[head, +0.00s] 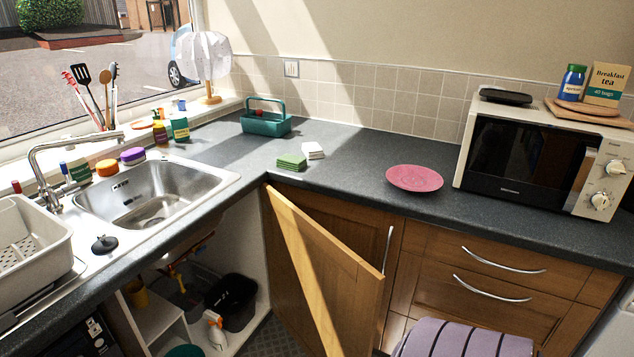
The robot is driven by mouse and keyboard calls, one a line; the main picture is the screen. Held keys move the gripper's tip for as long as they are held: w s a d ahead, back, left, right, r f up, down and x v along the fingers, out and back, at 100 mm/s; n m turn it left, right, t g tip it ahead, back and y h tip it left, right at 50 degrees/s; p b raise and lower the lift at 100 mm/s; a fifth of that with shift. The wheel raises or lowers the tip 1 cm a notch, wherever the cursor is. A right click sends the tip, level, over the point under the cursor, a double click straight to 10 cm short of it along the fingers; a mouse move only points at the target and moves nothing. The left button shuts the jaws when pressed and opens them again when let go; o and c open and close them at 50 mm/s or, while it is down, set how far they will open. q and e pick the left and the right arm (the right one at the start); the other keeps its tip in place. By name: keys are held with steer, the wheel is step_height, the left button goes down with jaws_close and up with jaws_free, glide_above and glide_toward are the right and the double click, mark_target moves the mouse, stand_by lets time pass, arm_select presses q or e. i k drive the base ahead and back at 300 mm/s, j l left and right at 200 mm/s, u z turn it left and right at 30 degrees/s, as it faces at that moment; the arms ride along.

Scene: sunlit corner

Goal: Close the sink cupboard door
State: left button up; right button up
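The sink cupboard door (318,272) is a wooden panel standing wide open. It is hinged near the inner corner of the counter, and its free edge points toward the front. A vertical metal handle (388,250) shows near its right edge; I cannot tell whether it belongs to this door or the cupboard behind. The open sink cupboard (247,238) shows a black bin (232,302), a white spray bottle (215,330) and orange-brown pipework inside. Neither of my grippers is in view.
The steel sink (155,195) is above the cupboard, with a grey dish rack (30,240) at left. A microwave (545,160), pink plate (414,178) and teal caddy (266,122) stand on the counter. A purple striped padded object (465,340) is at the bottom, right of the door.

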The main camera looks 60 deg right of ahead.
mark_target(327, 296)
steer(key=k+l, duration=0.2)
steer(key=l, duration=0.15)
steer(key=k+l+z, duration=0.1)
steer(key=l, duration=0.3)
steer(key=k+l, duration=0.25)
steer(key=l, duration=0.15)
steer(key=k+l, duration=0.15)
steer(key=l, duration=0.2)
steer(key=k+l+z, duration=0.1)
steer(key=l, duration=0.3)
steer(key=k+l, duration=0.2)
steer(key=l, duration=0.2)
steer(key=k+l, duration=0.15)
steer(key=l, duration=0.25)
steer(key=k+z, duration=0.05)
